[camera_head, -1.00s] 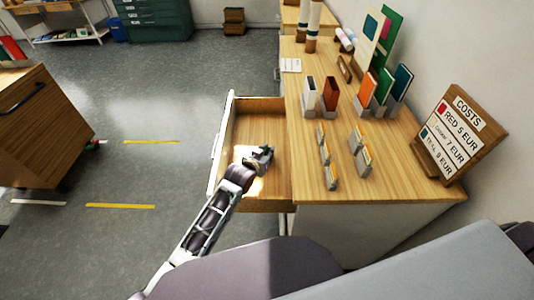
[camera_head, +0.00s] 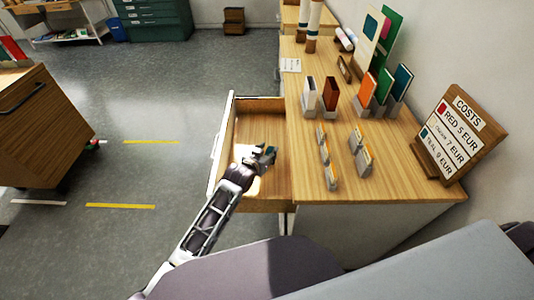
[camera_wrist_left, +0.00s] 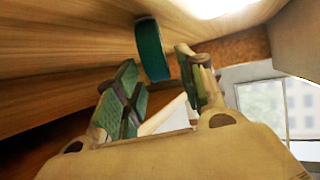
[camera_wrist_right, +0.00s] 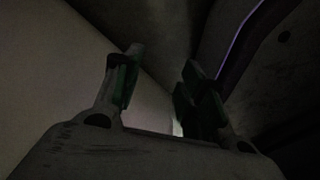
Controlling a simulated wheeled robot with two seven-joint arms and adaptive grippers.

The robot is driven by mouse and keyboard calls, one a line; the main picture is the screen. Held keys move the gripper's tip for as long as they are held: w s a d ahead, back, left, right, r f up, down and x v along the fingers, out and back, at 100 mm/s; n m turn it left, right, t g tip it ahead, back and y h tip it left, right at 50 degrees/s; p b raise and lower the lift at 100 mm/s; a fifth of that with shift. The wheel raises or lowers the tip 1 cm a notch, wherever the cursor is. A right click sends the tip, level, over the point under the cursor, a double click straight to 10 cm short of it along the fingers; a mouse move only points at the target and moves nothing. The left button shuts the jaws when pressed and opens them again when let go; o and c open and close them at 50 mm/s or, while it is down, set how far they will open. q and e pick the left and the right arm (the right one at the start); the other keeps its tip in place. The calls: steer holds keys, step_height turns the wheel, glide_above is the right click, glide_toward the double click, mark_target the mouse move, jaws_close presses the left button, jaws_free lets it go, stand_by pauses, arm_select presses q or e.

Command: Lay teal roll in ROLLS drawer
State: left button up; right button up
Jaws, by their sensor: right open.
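The ROLLS drawer (camera_head: 275,117) is pulled out from the wooden counter, at the centre of the head view. My left gripper (camera_head: 266,154) is low inside it. In the left wrist view, the teal roll (camera_wrist_left: 152,50) is just beyond the parted fingers of my left gripper (camera_wrist_left: 163,80). The roll appears close to the drawer's wood; whether it rests there I cannot tell. The fingers do not appear closed on it. My right gripper (camera_wrist_right: 155,85) is open and empty in the dark right wrist view; it is not seen in the head view.
The counter (camera_head: 300,150) bears card holders (camera_head: 327,155), upright coloured books (camera_head: 331,95) and a COSTS sign (camera_head: 459,132). A wooden cabinet (camera_head: 45,125) stands at left.

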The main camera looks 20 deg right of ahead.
mark_target(268, 152)
arm_select(q)
steer(key=shift+v, duration=1.4)
steer(key=shift+p+v, duration=0.3)
steer(key=shift+v, duration=0.8)
steer(key=shift+s+a+r, duration=0.25)
steer(key=shift+s+a, duration=0.15)
steer(key=shift+s, duration=0.05)
steer(key=shift+s+a+r, duration=0.15)
steer(key=shift+s+a, duration=0.1)
steer(key=shift+s, duration=0.15)
steer(key=shift+r, duration=0.15)
step_height(268, 152, up, 9)
steer(key=p, duration=0.9)
arm_select(e)
steer(key=s+a+r, duration=0.5)
steer(key=r, duration=0.3)
steer(key=shift+s+a+r+y, duration=0.15)
steer(key=shift+a+r+y, duration=0.2)
steer(key=shift+r+y, duration=0.05)
